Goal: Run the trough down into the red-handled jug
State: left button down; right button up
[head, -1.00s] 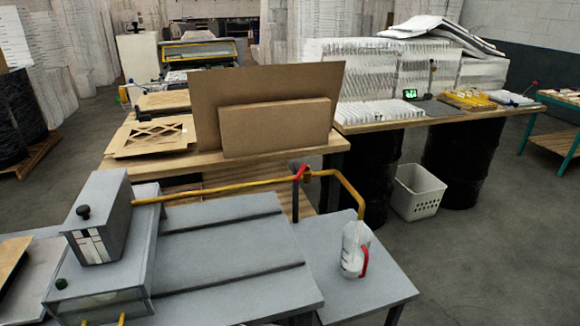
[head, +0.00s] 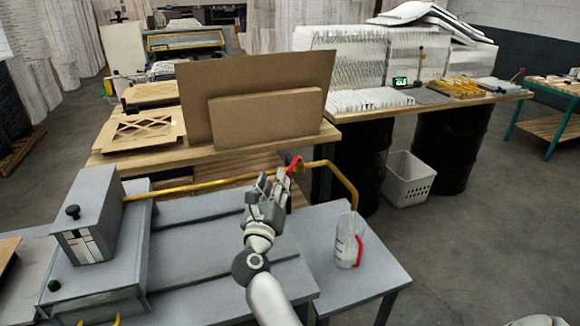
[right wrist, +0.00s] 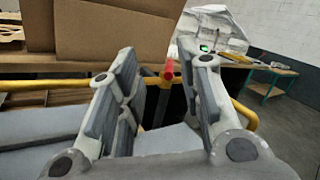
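The grey trough (head: 100,302) stands at the lower left, with a grey box (head: 90,225) on it carrying a white gauge face. A yellow pipe (head: 195,186) runs right from it and bends down over the clear jug (head: 345,240). The jug stands upright on the grey bench with its red handle (head: 359,251) at the right. The pipe has a red valve lever (head: 293,165), slanted across it. My right gripper (head: 270,182) is just left of the lever. In the right wrist view its fingers (right wrist: 158,55) are apart, with the red lever (right wrist: 168,70) showing beyond and between them. My left gripper is out of view.
Cardboard sheets (head: 262,115) stand on a wooden table (head: 160,155) behind the pipe. A white basket (head: 408,180) sits on the floor at the right. The bench (head: 375,275) around the jug is clear.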

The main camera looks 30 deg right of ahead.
notch_tip(320, 180, down, 2)
jog(key=d+f+m+g, duration=0.1)
jog(key=d+m+g, duration=0.1)
jog(key=m+g, duration=0.15)
jog(key=b, duration=0.2)
send_near(297, 158)
jog(key=shift+m, duration=0.25)
jog(key=x, duration=0.5)
jog(key=shift+w+f, duration=0.3)
jog(key=shift+f, duration=0.05)
grip_shut()
